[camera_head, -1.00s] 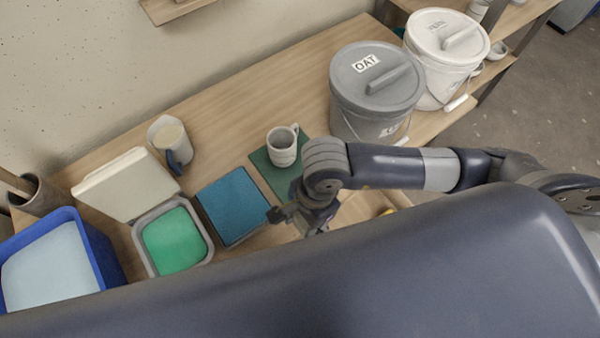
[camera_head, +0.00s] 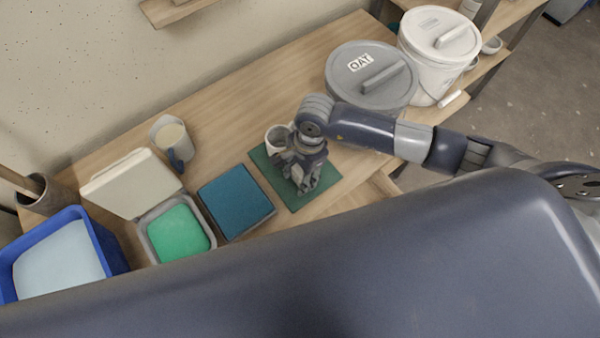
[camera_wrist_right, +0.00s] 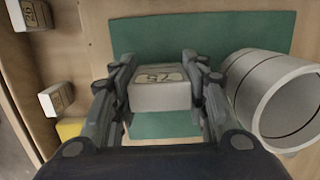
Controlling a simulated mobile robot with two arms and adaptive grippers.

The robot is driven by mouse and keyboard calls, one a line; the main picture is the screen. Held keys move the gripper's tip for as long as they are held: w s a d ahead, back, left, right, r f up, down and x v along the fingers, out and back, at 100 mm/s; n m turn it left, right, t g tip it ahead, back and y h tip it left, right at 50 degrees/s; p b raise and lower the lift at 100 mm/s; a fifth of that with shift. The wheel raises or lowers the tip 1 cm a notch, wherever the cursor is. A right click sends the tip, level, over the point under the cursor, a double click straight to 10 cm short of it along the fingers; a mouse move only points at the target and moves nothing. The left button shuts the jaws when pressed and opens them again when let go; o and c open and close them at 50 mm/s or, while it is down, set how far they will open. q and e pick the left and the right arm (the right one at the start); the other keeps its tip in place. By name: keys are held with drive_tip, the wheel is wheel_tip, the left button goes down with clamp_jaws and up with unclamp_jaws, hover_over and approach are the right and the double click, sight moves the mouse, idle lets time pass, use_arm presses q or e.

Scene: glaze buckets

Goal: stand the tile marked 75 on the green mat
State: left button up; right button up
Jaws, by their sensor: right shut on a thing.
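My right gripper (camera_head: 302,182) is over the green mat (camera_head: 326,188). In the right wrist view its two fingers (camera_wrist_right: 160,92) are shut on a small pale tile (camera_wrist_right: 160,96), whose mark looks like 75 seen upside down. The green mat (camera_wrist_right: 233,32) lies behind and below the tile; I cannot tell whether the tile touches it. In the head view the gripper hides the tile. A pale mug (camera_head: 276,137) stands on the mat beside the gripper; it also shows close to the right finger in the wrist view (camera_wrist_right: 262,92). My left gripper is not in view.
Two more marked tiles (camera_wrist_right: 56,98) (camera_wrist_right: 32,14) and a yellow thing (camera_wrist_right: 70,129) lie left in the wrist view. A blue pad (camera_head: 236,202), an open box with a green inside (camera_head: 180,235), a jug (camera_head: 172,140) and a grey OAT bucket (camera_head: 365,85) stand around the mat.

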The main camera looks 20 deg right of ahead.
drive_tip(key=shift+f, duration=0.2)
drive_tip(key=o, duration=1.1)
drive_tip(key=shift+r, duration=0.15)
drive_tip(key=r, duration=0.4)
drive_tip(key=d+r, duration=0.1)
drive_tip(key=r, duration=0.3)
drive_tip(key=r+b, duration=0.1)
drive_tip(key=r, duration=0.3)
drive_tip(key=shift+w+d, duration=0.3)
drive_tip(key=shift+d, duration=0.05)
